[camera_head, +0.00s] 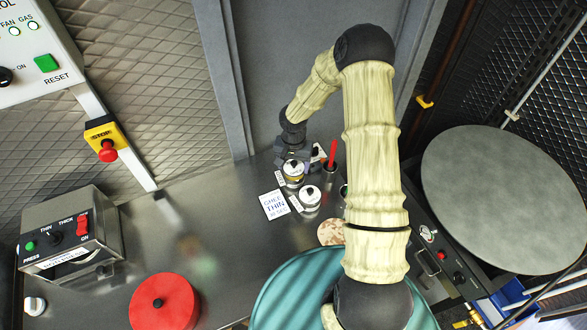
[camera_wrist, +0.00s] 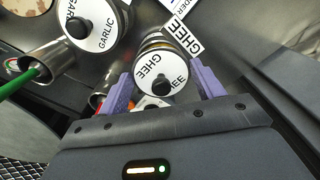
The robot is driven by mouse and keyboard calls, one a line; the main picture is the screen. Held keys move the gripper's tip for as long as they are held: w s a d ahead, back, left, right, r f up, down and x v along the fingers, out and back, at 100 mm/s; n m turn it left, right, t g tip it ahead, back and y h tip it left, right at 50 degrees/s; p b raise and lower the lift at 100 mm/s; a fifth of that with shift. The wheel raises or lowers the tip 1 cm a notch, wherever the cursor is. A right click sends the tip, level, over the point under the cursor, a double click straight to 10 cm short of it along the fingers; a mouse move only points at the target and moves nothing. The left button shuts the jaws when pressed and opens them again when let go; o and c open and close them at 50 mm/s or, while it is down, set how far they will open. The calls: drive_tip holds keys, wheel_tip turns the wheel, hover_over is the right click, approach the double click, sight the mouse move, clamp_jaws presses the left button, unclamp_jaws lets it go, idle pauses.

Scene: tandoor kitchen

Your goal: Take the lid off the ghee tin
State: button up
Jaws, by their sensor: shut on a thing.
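The ghee tin (camera_head: 295,181) stands on the steel counter, and its white lid with a black knob (camera_wrist: 160,72) faces up, marked GHEE in the wrist view. My gripper (camera_head: 291,160) is at the tin, its purple fingers on opposite sides of the lid. It is shut on the lid. The tin's dark and yellowish side bands (camera_wrist: 152,42) show behind the lid. Much of the tin is hidden by the lid and fingers, and I cannot tell whether the lid is apart from the tin.
The garlic tin (camera_head: 310,197) stands close beside the ghee tin, also with a white knobbed lid (camera_wrist: 97,35). Metal cups hold a red handle (camera_head: 332,154) and a green handle (camera_wrist: 22,81). A printed card (camera_head: 274,205) lies left. A teal round vessel (camera_head: 275,290) is in front.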

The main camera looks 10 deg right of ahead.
sight(293, 164)
wheel_tip(293, 164, up, 7)
drive_tip(key=shift+f+b, duration=0.1)
drive_tip(key=shift+b, duration=0.9)
drive_tip(key=shift+s+r, duration=0.2)
drive_tip(key=shift+r, duration=0.35)
drive_tip(key=shift+w+f, duration=0.15)
